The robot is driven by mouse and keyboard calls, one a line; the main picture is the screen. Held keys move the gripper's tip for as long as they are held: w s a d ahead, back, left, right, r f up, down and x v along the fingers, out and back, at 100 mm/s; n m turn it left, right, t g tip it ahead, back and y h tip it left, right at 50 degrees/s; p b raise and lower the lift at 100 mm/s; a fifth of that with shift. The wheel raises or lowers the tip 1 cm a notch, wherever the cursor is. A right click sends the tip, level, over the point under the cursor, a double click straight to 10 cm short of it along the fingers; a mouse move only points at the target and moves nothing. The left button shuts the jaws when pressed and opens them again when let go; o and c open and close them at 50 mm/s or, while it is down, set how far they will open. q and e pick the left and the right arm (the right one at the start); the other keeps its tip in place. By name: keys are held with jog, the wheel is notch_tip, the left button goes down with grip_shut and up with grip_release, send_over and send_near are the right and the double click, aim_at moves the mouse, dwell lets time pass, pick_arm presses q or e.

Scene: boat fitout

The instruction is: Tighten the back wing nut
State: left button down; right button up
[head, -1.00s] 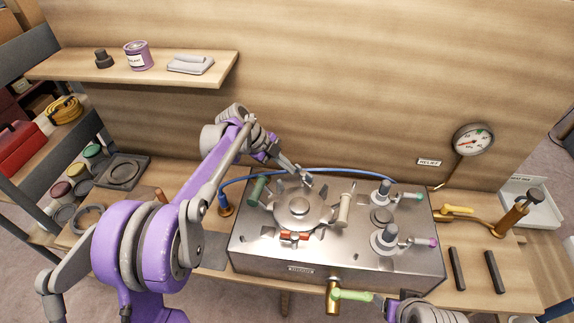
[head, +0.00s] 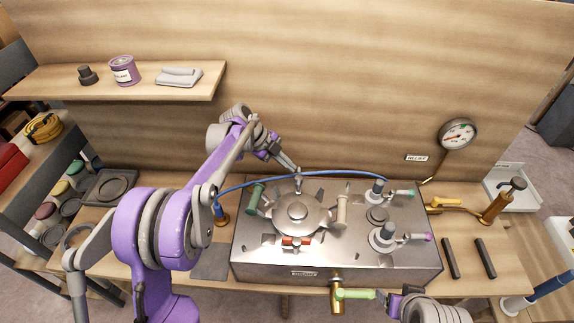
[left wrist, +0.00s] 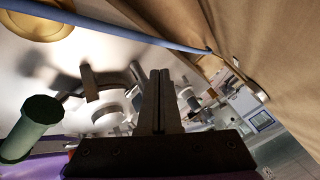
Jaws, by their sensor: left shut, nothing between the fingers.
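A round metal lid (head: 300,215) sits on the steel box (head: 262,258). Around it are a green handle (head: 257,196) at left, a beige one (head: 341,209) at right and a red wing piece (head: 296,242) at front. My left gripper (head: 298,187) is at the lid's back edge, fingers pointing down, shut and empty. It covers the back wing nut's place in the head view, so the nut cannot be made out. In the left wrist view the shut fingers (left wrist: 160,100) stand mid-picture; the green handle (left wrist: 35,125) is at left. My right gripper (head: 386,302) is partly visible at the bottom; its jaw state is unclear.
A blue hose (head: 330,173) arches close behind my left gripper and crosses the left wrist view. Two valve posts (head: 382,240) stand at the box's right. A brass valve with a light green lever (head: 355,294) is at the front. A wooden wall (head: 330,90) rises behind.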

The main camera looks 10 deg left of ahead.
pick_arm(q)
jog(key=shift+w+d, duration=0.1)
jog(key=shift+d, duration=0.05)
dwell(0.5)
jog(key=shift+a+r, duration=0.35)
jog(key=shift+r, duration=0.05)
jog(key=s+a, duration=0.1)
jog(key=a, duration=0.3)
jog(key=s+a, duration=0.1)
jog(key=a, duration=0.3)
jog(key=s+a+b, duration=0.1)
jog(key=a, duration=0.2)
jog(key=shift+s+a+r, duration=0.1)
jog(key=shift+a, duration=0.3)
